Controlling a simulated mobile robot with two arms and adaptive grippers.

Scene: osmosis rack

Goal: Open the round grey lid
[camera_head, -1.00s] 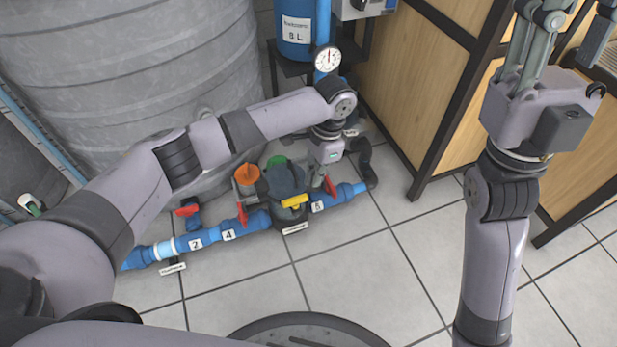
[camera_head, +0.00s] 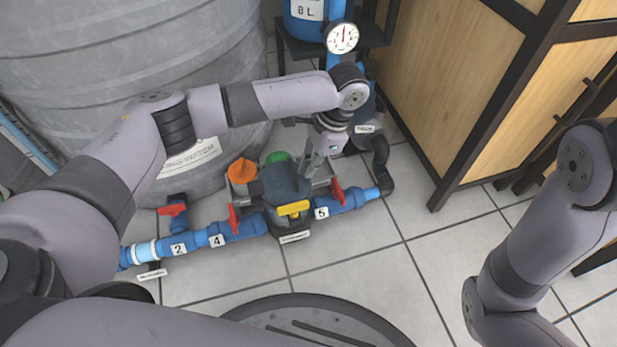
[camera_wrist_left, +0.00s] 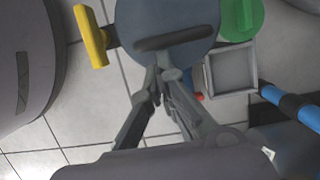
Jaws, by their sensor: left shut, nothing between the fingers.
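The round grey lid (camera_wrist_left: 190,22) is partly cut off by the top edge of the left wrist view. A dark raised bar (camera_wrist_left: 176,39) crosses it. In the head view the lid's dark grey housing (camera_head: 283,183) stands on the blue pipe line, between a yellow handle (camera_head: 293,209) and a green cap (camera_head: 277,157). My left gripper (camera_head: 312,172) is beside the housing on its right. In the left wrist view its fingertips (camera_wrist_left: 160,72) are together and empty, close to the bar; contact is unclear. My right gripper is out of view; only its arm shows at right.
Red valve levers (camera_head: 338,190) and an orange cap (camera_head: 241,170) surround the housing. A pressure gauge (camera_head: 342,38) stands behind. A large grey tank (camera_head: 130,60) is at the left, a wooden cabinet (camera_head: 450,90) at the right. The tiled floor in front is open.

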